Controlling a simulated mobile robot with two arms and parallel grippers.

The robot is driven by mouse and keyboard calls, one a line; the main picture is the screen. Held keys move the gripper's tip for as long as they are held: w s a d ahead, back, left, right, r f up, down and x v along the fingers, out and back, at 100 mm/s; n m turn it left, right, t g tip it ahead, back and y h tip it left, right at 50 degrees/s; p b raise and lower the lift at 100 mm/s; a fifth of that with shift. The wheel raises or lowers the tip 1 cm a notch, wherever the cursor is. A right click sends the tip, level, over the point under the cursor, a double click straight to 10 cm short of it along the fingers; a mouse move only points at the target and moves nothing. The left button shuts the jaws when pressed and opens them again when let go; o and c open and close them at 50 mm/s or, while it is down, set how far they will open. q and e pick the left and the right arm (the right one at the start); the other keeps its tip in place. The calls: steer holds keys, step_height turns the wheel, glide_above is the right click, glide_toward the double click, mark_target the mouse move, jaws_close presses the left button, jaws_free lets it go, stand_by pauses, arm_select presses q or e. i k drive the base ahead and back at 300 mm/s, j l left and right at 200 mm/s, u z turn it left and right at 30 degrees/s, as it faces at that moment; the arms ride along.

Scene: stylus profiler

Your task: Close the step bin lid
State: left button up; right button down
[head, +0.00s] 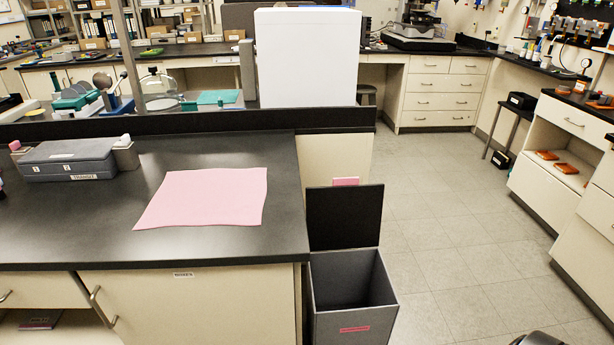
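The step bin (354,322) is a dark grey open-topped box on the floor at the right end of the black bench, with a pink label on its front. Its lid (345,217) is a flat black panel standing upright at the back of the bin, so the lid is open. The bin's inside shows as dark walls; its bottom is hidden. No pedal shows in the picture.
The black bench (110,233) stands left of the bin, with a pink sheet (204,197) and a grey case (68,160) on it. The tiled floor (450,240) right of the bin is clear.

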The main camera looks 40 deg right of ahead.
mark_target(347, 214)
steer(key=l+u, duration=0.35)
steer(key=l, duration=0.2)
steer(key=l+u, duration=0.35)
steer(key=l, duration=0.2)
steer(key=k+l+u, duration=0.3)
steer(key=l, duration=0.2)
steer(key=i+l, duration=0.05)
steer(key=i, duration=0.05)
